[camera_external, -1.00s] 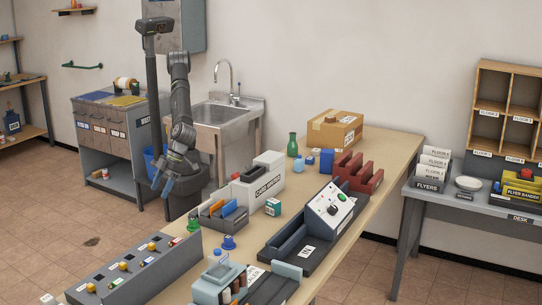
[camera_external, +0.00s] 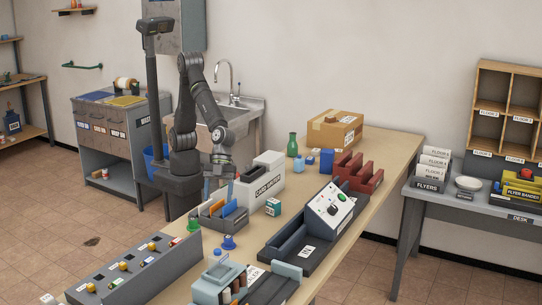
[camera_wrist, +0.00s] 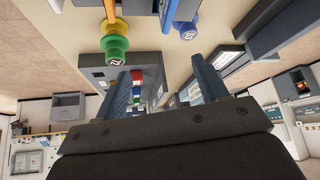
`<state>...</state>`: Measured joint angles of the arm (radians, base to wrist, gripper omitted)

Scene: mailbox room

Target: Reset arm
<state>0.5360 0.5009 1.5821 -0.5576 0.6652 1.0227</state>
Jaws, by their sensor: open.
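My gripper (camera_external: 220,188) points down over the near-left part of the table, close above or beside a grey tray (camera_external: 222,222) with orange and blue cards standing in it. Its two fingers are apart with nothing visible between them; they also show apart in the wrist view (camera_wrist: 165,88). I cannot tell whether the fingertips touch the tray or cards. My arm is bent forward over the table edge.
A white card-labelled box (camera_external: 268,177) stands just right of my gripper. A blue knob-like piece (camera_external: 228,242) and a green one (camera_external: 193,225) are near the tray. A long grey panel (camera_external: 140,270) lies in front. A sink (camera_external: 240,118) is behind.

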